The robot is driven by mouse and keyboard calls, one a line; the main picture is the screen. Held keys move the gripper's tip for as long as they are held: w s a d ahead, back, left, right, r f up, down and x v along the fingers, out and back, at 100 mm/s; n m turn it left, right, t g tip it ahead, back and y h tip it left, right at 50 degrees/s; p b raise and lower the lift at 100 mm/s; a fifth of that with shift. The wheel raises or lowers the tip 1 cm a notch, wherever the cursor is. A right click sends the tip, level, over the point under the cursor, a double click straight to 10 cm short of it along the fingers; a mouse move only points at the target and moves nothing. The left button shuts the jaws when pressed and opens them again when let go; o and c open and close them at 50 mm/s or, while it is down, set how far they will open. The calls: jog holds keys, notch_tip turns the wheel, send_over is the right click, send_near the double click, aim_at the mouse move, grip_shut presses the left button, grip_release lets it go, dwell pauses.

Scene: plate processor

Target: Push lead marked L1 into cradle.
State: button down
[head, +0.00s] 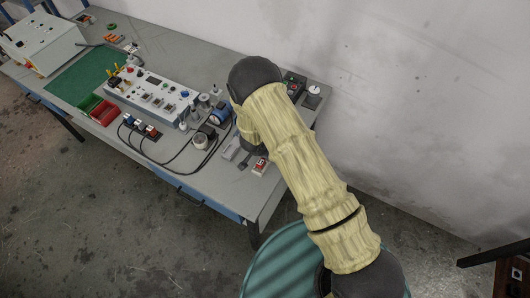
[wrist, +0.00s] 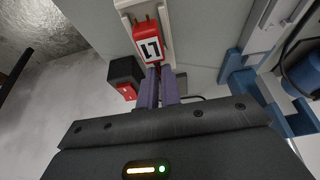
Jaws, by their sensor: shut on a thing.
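The red lead plug (wrist: 148,42) shows in the wrist view with a white label whose dark mark appears to be L1, turned over. Two prongs point away from my gripper. The plug lies over a pale cradle (wrist: 168,32) with raised side walls; I cannot tell how deep it sits. My gripper (wrist: 157,78) has its two purple fingers close together at the plug's near end, shut on it. In the head view, a small red plug (head: 260,164) with a white label shows near the bench's front right part, beside my arm, which hides my gripper.
A black block with a red part (wrist: 125,76) stands just left of my fingers. A blue bracket (wrist: 238,72) and blue cylinder (wrist: 307,76) are at the right. In the head view, a control box (head: 152,94), red bin (head: 104,112) and black cables occupy the grey bench.

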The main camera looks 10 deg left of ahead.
jog(key=shift+f+b, duration=0.4)
jog(key=shift+f, duration=0.2)
dwell(0.3)
jog(key=c, duration=1.5)
grip_release()
jog(key=shift+r, duration=0.1)
jog(key=p+v, duration=0.3)
jog(key=v, duration=1.4)
jog(key=shift+r, duration=0.15)
jog(key=shift+d, duration=0.1)
